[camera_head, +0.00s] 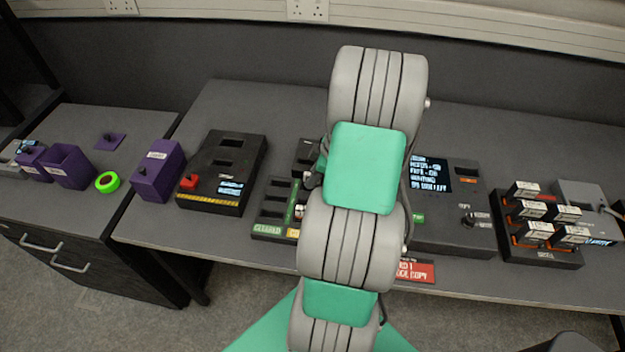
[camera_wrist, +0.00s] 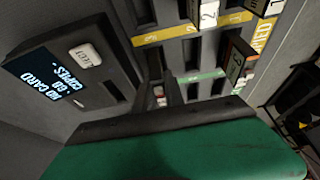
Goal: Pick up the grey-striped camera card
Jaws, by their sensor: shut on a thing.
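My gripper (camera_head: 312,181) is over the slotted card tray (camera_head: 270,208), mostly hidden behind my arm in the head view. In the wrist view my gripper (camera_wrist: 160,90) is shut on a small camera card (camera_wrist: 160,98), seen as a whitish and reddish sliver. Its stripe colour cannot be told, nor whether it is clear of its slot. The slotted tray (camera_wrist: 186,50) also shows in the wrist view, with yellow and green strips. Other cards stand in it: a white-labelled one (camera_wrist: 208,14) and one with a dark side (camera_wrist: 237,62).
A card reader (camera_wrist: 92,50) reading "NO CARD" is left in the wrist view. In the head view, a black box with a red knob (camera_head: 225,165) is left, a screen box (camera_head: 455,225) right, and a rack of several cards (camera_head: 545,255) far right. Purple bins (camera_head: 160,172) stand left.

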